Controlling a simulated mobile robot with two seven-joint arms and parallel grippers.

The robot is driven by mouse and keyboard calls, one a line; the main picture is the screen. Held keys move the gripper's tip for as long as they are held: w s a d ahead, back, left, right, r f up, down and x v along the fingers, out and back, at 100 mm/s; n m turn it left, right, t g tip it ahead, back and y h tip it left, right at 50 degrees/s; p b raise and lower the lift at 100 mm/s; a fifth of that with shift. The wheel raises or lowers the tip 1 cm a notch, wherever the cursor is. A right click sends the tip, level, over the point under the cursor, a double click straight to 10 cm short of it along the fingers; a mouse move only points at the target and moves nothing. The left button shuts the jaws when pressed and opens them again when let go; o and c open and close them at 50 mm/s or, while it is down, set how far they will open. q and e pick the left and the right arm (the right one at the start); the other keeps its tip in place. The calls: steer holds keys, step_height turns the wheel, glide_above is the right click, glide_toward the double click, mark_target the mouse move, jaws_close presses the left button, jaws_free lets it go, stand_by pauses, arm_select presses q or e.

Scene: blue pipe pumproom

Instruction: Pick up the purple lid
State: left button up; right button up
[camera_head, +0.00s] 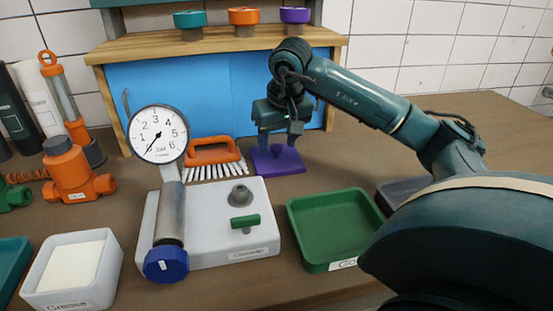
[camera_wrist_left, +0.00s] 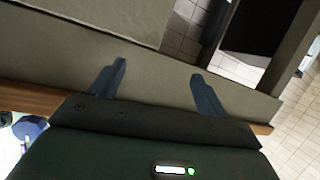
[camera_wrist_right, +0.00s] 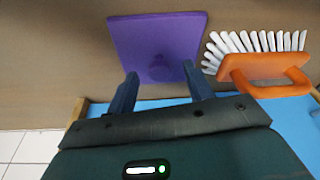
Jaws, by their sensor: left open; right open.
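The purple lid (camera_head: 278,160) is a flat square plate with a round knob, lying on the wooden bench in front of the blue panel. It also shows in the right wrist view (camera_wrist_right: 155,38), with its knob between and just beyond the fingertips. My right gripper (camera_head: 280,141) is open and points down at the lid from above; its fingers (camera_wrist_right: 161,82) stand either side of the knob. Whether they touch the lid I cannot tell. My left gripper (camera_wrist_left: 158,78) is open and empty in the left wrist view, away from the lid; it is not in the head view.
An orange brush (camera_head: 212,152) with white bristles lies just left of the lid. A pressure gauge (camera_head: 158,134) stands on a white base (camera_head: 262,232). A green tray (camera_head: 331,225) is in front right. A wooden shelf (camera_head: 215,45) holds teal, orange and purple-topped knobs.

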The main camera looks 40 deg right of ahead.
steer(key=shift+f, duration=0.3)
steer(key=shift+c, duration=0.3)
steer(key=c, duration=1)
